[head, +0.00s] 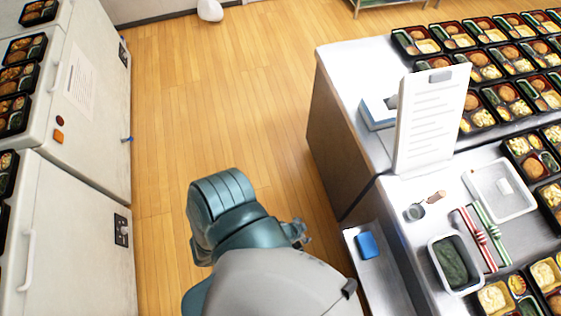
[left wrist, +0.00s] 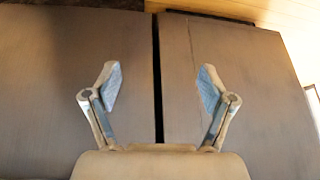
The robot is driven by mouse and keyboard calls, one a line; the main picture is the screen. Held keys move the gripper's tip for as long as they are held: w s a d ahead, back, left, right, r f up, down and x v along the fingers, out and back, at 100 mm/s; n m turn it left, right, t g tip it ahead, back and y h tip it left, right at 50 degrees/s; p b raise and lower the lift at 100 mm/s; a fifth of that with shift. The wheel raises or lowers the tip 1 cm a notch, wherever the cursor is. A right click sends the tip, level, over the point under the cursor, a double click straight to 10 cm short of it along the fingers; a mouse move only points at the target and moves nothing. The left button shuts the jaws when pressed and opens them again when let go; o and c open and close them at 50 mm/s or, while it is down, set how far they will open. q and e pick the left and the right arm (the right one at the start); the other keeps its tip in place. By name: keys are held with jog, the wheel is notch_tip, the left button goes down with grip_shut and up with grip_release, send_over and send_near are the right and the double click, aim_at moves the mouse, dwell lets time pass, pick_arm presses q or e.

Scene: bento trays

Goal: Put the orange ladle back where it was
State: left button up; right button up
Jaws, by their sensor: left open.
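A small ladle (head: 416,212) with a round bowl and an orange-brown handle lies on the steel counter (head: 408,188) in the head view. It is left of the tongs and below the white sign. My left gripper (head: 297,232) is over the floor beside the counter, left of the ladle and well apart from it. In the left wrist view my left gripper (left wrist: 156,85) is open and empty, facing dark cabinet panels (left wrist: 240,70) with a gap between them. The ladle does not show in that view. My right gripper is not in view.
Red tongs (head: 477,240) and green tongs (head: 492,232) lie near a tub of greens (head: 431,262) and a clear container (head: 505,213). A white sign (head: 425,125) stands behind. A blue sponge (head: 367,245) sits on a lower ledge. Bento trays fill the right side.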

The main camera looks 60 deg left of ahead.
pick_arm(q)
jog(key=s+a+f+g, duration=0.1)
jog(key=s+f+g, duration=0.1)
jog(key=s+f, duration=0.2)
jog(key=s+a+f+g, duration=0.1)
jog(key=s+f, duration=0.3)
jog(key=s, duration=0.5)
jog(key=shift+s+a+g, duration=0.2)
jog(key=shift+s+g, duration=0.15)
jog(key=shift+g, duration=0.35)
